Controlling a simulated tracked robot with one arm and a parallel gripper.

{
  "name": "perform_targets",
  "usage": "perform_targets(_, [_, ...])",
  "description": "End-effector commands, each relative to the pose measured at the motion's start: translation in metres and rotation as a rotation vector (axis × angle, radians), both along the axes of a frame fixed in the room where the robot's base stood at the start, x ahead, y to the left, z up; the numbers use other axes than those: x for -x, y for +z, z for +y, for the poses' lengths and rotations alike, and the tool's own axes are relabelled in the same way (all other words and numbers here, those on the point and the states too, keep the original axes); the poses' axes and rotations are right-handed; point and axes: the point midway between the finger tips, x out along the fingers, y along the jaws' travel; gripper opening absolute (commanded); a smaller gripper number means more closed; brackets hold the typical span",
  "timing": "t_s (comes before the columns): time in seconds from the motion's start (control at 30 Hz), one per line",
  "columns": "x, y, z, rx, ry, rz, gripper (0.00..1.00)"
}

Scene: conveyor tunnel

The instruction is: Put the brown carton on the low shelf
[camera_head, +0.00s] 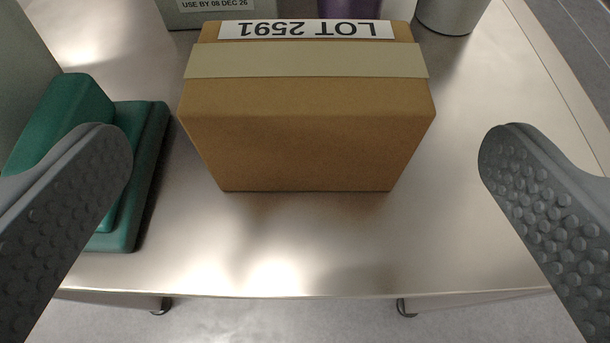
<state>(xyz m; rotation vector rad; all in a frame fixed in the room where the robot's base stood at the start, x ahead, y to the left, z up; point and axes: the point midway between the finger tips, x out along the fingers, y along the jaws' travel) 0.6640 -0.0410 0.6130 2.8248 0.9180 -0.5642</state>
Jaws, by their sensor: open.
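The brown carton (307,140) stands on a shiny metal surface (440,235) in the upper middle of the view. It has a pale tape band across it and a white label reading "LOT 2591", upside down in the picture. My gripper (305,155) is open, with one grey studded finger at the left and one at the right. The carton is between and slightly beyond the fingertips, with clear gaps on both sides and no contact. I cannot tell whether this surface is the low shelf.
A green stepped object (140,150) is at the left, partly behind the left finger. Behind the carton are a grey box with a "USE BY" label (215,12), a purple object (348,8) and a grey cylinder (450,14). The surface's front edge is near the bottom, with floor below.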

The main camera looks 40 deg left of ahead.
Motion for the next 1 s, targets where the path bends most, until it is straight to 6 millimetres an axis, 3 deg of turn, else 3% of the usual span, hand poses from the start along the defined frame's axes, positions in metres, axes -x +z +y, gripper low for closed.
perform_targets(0.2, [0.028, 0.017, -0.022, 0.004, -0.002, 0.000, 1.00])
perform_targets(0.4, [0.041, 0.021, -0.030, 0.000, -0.001, 0.000, 1.00])
perform_targets(1.0, [0.042, 0.022, -0.032, 0.001, -0.003, -0.001, 1.00])
